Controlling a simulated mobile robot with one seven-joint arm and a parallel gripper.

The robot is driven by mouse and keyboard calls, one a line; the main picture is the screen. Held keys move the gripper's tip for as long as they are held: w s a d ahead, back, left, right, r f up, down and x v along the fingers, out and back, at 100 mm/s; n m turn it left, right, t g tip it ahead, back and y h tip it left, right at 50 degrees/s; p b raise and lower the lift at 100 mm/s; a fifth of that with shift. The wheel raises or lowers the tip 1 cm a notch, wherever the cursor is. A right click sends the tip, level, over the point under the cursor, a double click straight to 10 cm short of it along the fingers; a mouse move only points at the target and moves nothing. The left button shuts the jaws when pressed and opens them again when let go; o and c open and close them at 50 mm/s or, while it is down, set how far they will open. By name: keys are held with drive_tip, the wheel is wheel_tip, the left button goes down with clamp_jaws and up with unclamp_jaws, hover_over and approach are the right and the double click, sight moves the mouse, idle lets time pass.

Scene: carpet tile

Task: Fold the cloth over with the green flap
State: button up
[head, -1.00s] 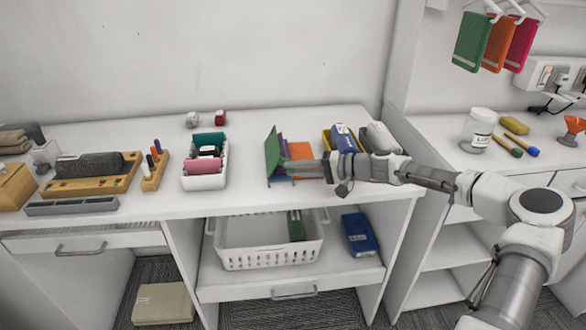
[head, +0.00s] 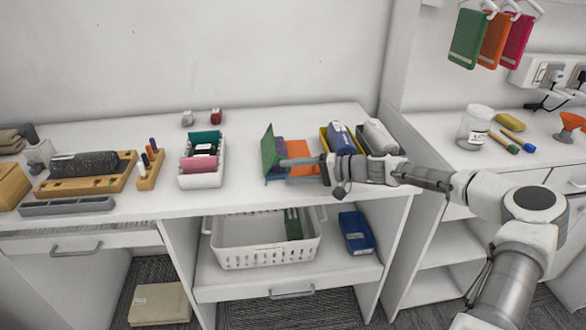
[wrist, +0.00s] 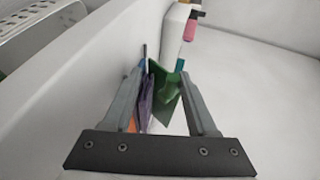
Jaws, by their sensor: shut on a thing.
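The cloth lies on the white desk with an orange panel (head: 300,147) on the right and a purple panel (head: 280,148) in the middle. Its green flap (head: 268,147) stands raised and tilted at the left side. My gripper (head: 283,162) reaches in from the right, low over the cloth, and is shut on the green flap. In the wrist view the green flap (wrist: 166,93) shows between the fingers, with the purple panel (wrist: 147,104) and a bit of orange to its left. The exact grip contact is hard to make out.
A white tray (head: 187,180) with rolled cloths stands left of the cloth. A yellow bin (head: 324,137) with a blue packet stands behind my gripper on the right. A white basket (head: 265,258) is on the shelf below. Desk between tray and cloth is clear.

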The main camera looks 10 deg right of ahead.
drive_tip(key=shift+w+d+r, duration=0.1)
drive_tip(key=shift+d, duration=0.05)
idle(0.3)
drive_tip(key=shift+d, duration=0.3)
drive_tip(key=p+v, duration=0.1)
drive_tip(key=v, duration=1.6)
drive_tip(key=shift+a, duration=0.2)
